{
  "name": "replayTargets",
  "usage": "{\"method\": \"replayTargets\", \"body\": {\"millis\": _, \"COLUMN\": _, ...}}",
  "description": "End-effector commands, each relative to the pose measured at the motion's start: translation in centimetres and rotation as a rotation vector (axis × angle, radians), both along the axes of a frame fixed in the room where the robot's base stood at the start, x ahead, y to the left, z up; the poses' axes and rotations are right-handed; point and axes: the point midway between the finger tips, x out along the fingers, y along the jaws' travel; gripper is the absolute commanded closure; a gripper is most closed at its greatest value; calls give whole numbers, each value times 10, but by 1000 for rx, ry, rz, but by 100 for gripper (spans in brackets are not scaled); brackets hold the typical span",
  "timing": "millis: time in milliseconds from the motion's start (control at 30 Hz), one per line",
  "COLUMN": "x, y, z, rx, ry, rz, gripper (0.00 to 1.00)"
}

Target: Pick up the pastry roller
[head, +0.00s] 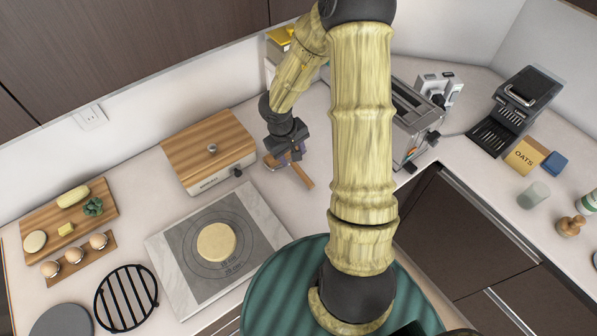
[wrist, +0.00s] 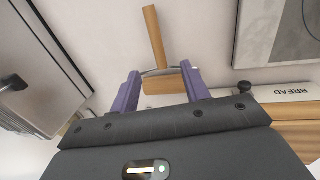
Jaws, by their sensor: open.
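The pastry roller is a small T-shaped wooden tool, with a short thick roller, a thin metal fork and a straight handle. It lies on the white counter, and its handle (head: 303,176) shows beside my gripper (head: 288,156) in the head view. In the wrist view, the pastry roller (wrist: 156,36) points its handle away from me. Its wooden roller lies between the two purple fingers of my gripper (wrist: 161,74), which are apart on either side of it. I cannot tell whether either finger touches it. In the head view my gripper partly hides the roller end.
A wooden-topped bread box (head: 208,150) stands left of my gripper. A pastry board with dough (head: 216,243) lies in front of it. A toaster (head: 412,120) stands to the right, behind my arm. The counter around the handle is clear.

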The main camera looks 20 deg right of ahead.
Motion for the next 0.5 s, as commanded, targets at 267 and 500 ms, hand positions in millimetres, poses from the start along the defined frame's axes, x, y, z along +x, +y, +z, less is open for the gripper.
{"method": "replayTargets", "body": {"millis": 267, "x": 2, "y": -6, "z": -50, "rx": 0, "ry": 2, "rz": 9, "gripper": 54}}
{"method": "replayTargets", "body": {"millis": 500, "x": 3, "y": -9, "z": -60, "rx": -1, "ry": -1, "rz": 7, "gripper": 54}}
